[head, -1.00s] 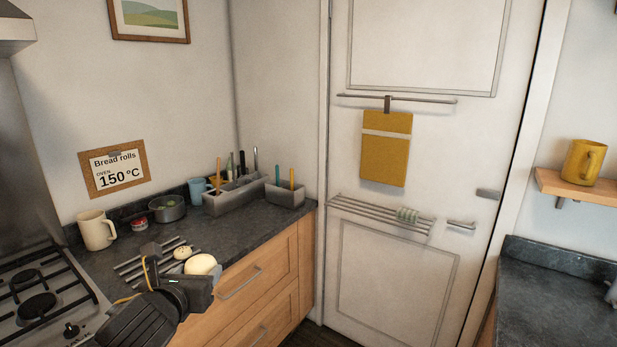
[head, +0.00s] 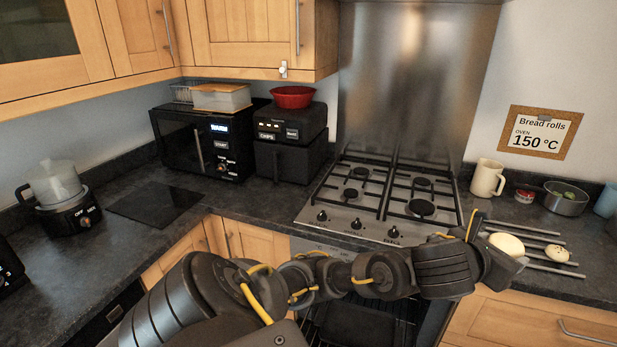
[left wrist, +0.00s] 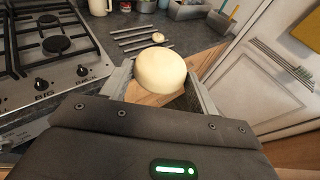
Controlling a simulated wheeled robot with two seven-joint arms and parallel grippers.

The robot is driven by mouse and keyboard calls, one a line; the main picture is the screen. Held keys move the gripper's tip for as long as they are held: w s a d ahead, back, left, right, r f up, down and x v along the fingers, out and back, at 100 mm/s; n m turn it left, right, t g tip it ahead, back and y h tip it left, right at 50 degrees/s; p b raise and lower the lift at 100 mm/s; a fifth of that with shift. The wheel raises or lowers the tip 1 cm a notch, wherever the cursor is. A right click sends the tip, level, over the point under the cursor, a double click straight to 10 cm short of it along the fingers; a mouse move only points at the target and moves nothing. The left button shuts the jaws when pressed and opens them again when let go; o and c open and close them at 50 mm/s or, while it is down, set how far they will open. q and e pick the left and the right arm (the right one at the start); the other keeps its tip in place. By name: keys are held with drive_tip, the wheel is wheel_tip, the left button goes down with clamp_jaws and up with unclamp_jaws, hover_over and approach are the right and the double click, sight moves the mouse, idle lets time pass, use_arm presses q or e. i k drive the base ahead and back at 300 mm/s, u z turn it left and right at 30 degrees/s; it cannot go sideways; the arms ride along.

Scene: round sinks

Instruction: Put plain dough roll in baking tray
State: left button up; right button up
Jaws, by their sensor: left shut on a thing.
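The plain dough roll (head: 506,243) is a smooth, pale, round piece. My left gripper (head: 503,263) is shut on it, above the front edge of the counter by the wire rack (head: 540,262). In the left wrist view the plain roll (left wrist: 161,75) sits between the two fingers. A second, speckled roll (head: 557,253) rests on the rack; it also shows in the left wrist view (left wrist: 158,37). A dark, flat shape (head: 360,328) shows low in the oven area below the hob, partly behind my left arm; I cannot tell if it is the baking tray. My right gripper is out of view.
The gas hob (head: 385,205) lies left of the rack. A cream mug (head: 488,179), red tin (head: 524,196) and pot (head: 566,198) stand behind it.

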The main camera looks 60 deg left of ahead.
sight(342, 325)
drive_tip(key=u, duration=4.05)
drive_tip(key=k, duration=0.85)
drive_tip(key=z, duration=0.9)
